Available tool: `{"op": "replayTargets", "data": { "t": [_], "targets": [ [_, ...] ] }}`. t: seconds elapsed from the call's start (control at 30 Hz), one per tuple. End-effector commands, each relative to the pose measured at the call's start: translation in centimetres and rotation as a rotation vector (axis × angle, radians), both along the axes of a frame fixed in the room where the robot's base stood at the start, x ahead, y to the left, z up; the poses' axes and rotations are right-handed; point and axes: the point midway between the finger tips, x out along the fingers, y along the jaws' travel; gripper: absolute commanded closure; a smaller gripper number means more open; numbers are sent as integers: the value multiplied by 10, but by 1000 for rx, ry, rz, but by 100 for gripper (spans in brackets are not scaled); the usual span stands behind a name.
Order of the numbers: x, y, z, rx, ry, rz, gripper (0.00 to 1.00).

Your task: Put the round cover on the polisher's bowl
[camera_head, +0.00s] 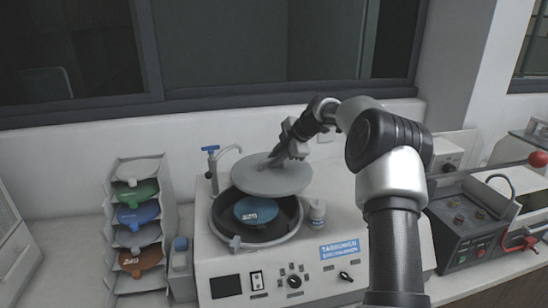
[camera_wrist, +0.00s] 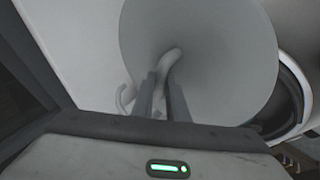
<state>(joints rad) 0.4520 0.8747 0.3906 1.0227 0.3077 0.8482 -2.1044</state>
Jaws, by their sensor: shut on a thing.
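The round cover (camera_head: 272,178) is a flat grey disc. My gripper (camera_head: 275,160) is shut on its small handle and holds it above the back part of the polisher's bowl (camera_head: 228,241). The cover looks roughly level and hides the bowl's back rim. The bowl is dark inside, with a blue disc (camera_head: 256,211) in it, and its front is uncovered. In the wrist view the cover (camera_wrist: 220,75) fills the middle, with its curved handle between my fingers (camera_wrist: 163,100). The bowl's rim (camera_wrist: 296,90) shows at the right edge there.
A faucet with a blue lever (camera_head: 211,160) stands at the bowl's back left. A small white bottle (camera_head: 317,213) is close to the bowl's right. A rack of coloured discs (camera_head: 140,225) stands at left, and a dark control box (camera_head: 470,225) at right.

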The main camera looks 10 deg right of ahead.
Motion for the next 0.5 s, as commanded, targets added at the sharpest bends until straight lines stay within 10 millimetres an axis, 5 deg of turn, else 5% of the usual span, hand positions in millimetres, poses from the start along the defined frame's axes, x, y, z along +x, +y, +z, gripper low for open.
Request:
{"op": "replayTargets", "data": {
  "t": [0.5],
  "targets": [
    [-19,11,-1,0,-4,4,100]
  ]
}}
